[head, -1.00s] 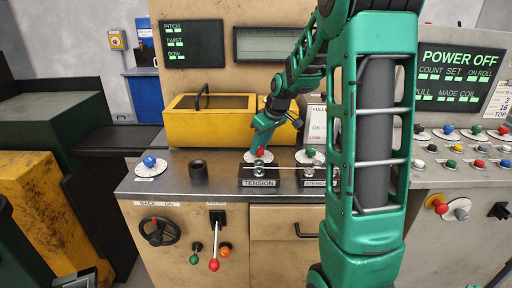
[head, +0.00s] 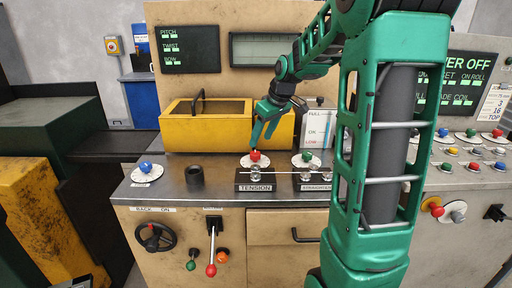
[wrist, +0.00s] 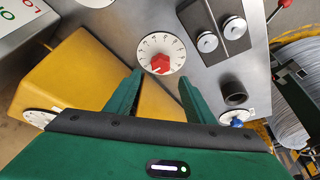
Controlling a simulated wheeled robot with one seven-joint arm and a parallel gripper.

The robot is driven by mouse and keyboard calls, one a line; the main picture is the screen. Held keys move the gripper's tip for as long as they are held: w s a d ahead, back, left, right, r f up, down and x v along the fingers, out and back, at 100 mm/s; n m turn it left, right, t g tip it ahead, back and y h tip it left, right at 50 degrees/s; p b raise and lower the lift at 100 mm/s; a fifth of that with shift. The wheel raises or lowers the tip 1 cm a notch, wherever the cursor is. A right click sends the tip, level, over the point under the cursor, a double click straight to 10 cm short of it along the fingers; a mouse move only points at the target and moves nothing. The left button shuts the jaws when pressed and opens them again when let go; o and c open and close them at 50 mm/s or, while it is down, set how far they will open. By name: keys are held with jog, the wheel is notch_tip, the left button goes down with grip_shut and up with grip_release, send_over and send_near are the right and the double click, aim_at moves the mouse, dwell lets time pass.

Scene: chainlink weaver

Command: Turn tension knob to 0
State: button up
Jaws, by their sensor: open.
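The tension knob (head: 255,156) is red and sits on a white round dial behind the TENSION label (head: 255,188) on the steel counter. In the wrist view the faceted red knob (wrist: 160,64) stands in the middle of its numbered white dial (wrist: 173,44); the numbers are too small to read surely. My gripper (head: 262,138) is open and empty, just above the knob. In the wrist view its two green fingers (wrist: 160,78) are spread, with the knob ahead of and between their tips. I see no contact with the knob.
A yellow bin (head: 215,132) stands behind the dial. A green-knobbed dial (head: 306,157) is to the right, and a black cup (head: 195,175) and blue knob (head: 145,167) are to the left. Two silver knobs (wrist: 221,34) sit beside the dial.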

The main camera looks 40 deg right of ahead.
jog(key=v, duration=0.3)
jog(key=shift+s+r, duration=0.1)
jog(key=shift+r, duration=0.15)
dwell(0.4)
jog(key=s+a+f+m+g, duration=0.1)
jog(key=s+a+f+m, duration=0.1)
jog(key=s, duration=0.8)
jog(key=s+a+f+m+g, duration=0.2)
jog(key=s+f+m, duration=0.1)
jog(key=s, duration=0.8)
jog(key=s+a+f+m+g, duration=0.1)
jog(key=s+a+f+m, duration=0.1)
jog(key=s, duration=0.9)
jog(key=shift+a+f+m+h, duration=0.4)
jog(key=shift+f+m, duration=0.2)
jog(key=shift+m, duration=0.3)
